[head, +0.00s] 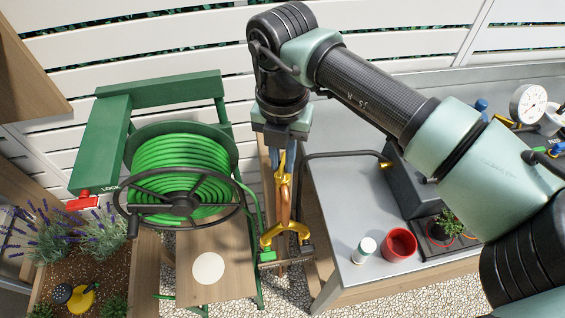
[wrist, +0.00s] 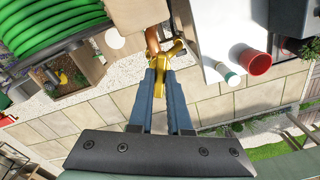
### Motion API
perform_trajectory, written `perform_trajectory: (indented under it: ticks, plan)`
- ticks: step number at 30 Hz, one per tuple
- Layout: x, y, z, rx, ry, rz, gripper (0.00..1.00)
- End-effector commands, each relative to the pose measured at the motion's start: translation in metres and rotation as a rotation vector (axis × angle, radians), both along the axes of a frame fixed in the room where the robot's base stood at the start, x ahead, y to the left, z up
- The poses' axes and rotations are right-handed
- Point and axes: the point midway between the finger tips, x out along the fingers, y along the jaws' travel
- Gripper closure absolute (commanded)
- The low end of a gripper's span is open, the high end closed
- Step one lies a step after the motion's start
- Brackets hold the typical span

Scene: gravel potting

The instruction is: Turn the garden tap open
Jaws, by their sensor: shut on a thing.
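The garden tap (head: 284,183) is a yellow brass fitting on an upright copper pipe beside a wooden post, between the hose reel and the metal bench. My gripper (head: 283,170) comes down from above, its blue fingers shut on the tap's brass handle. In the wrist view the fingertips (wrist: 161,66) close around the yellow tap handle (wrist: 161,50), with the copper pipe (wrist: 152,38) just beyond. The fingers partly hide the handle, so its exact angle is hard to tell. A lower brass branch (head: 285,233) with two arms sits further down the pipe.
A green hose reel (head: 185,160) with a dark wheel stands close on the left. The metal bench (head: 345,210) on the right holds a red pot (head: 399,244), a white bottle with a green cap (head: 363,250) and a dark box with a bent spout. White slatted fence stands behind.

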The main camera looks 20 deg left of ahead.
Motion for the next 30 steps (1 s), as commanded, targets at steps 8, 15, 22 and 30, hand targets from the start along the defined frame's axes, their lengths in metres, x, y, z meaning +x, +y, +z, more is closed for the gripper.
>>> perform_trajectory:
  ticks: [8, 15, 22, 30]
  plan:
    - [0.0005, 0.0003, -0.0015, 0.001, -0.003, 0.232, 1.0]
    - [0.0002, 0.0003, -0.0006, 0.0, -0.001, 0.371, 1.0]
    - [0.0003, 0.0001, 0.0004, -0.001, -0.001, 0.44, 1.0]
    - [0.0002, 0.0002, 0.001, 0.0, -0.001, 0.46, 1.0]
